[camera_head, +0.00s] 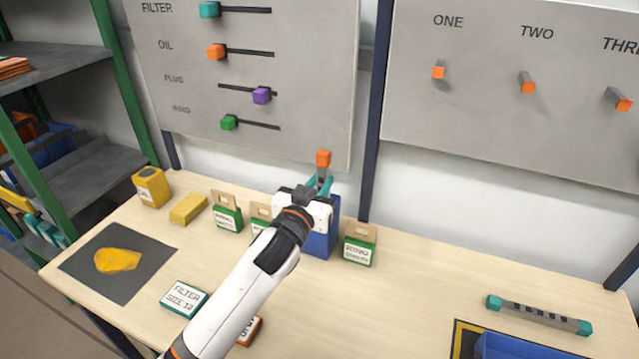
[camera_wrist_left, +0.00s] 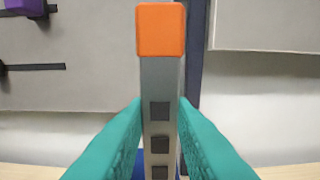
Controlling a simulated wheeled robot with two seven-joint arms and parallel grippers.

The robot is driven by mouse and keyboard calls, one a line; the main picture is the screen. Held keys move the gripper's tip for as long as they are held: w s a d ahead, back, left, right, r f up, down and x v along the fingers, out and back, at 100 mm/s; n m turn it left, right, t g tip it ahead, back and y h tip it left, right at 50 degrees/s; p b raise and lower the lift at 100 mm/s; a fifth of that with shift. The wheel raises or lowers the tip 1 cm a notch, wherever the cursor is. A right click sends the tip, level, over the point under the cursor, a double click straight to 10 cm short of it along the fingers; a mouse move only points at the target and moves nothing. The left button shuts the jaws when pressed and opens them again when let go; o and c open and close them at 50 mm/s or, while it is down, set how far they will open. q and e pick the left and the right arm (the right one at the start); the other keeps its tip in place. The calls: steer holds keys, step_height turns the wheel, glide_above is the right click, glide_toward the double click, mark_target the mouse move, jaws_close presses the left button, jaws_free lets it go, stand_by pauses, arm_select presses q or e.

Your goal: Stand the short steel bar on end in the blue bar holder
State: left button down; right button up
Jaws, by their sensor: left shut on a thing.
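The short steel bar is grey with dark square holes and an orange end cap (camera_head: 323,158); it also shows in the left wrist view (camera_wrist_left: 160,80). It stands upright, orange end up. My left gripper (camera_head: 318,186) is shut on the bar, its teal fingers on both sides of it below the cap (camera_wrist_left: 160,125). The blue bar holder (camera_head: 322,243) stands on the table below and behind the gripper, partly hidden by it. The bar's lower end is hidden, so I cannot tell whether it is inside the holder. My right gripper is not in view.
Green-and-tan boxes (camera_head: 360,246) stand close on both sides of the holder. A teal-ended bar (camera_head: 540,315) lies at the right near a blue tray (camera_head: 510,345). A filter box (camera_head: 184,298) and dark mat (camera_head: 85,268) lie left.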

arm_select(q)
steer(key=c, duration=1.2)
jaws_free()
steer(key=shift+o, duration=0.2)
steer(key=b+v, duration=0.2)
steer(key=v, duration=1)
